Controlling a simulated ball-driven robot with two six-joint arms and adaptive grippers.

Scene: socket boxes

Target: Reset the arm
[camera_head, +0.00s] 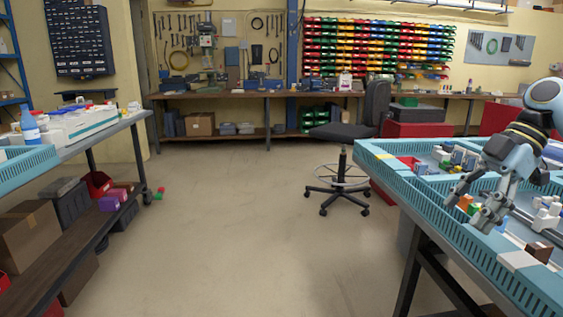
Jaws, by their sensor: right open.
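My right gripper (468,205) hangs over the blue crates on the table at the right, coming in from the right edge. Its grey fingers are spread open and point down and to the left. I see nothing held between them. Small parts in orange, green and white lie in the crate close under and behind the fingers; I cannot tell whether the fingers touch any. My left gripper is not in view.
A blue crate (402,183) with low walls runs along the right table. A bench (98,131) with bottles and boxes stands at the left. A black swivel chair (343,132) stands mid-room. The floor (235,235) between is clear.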

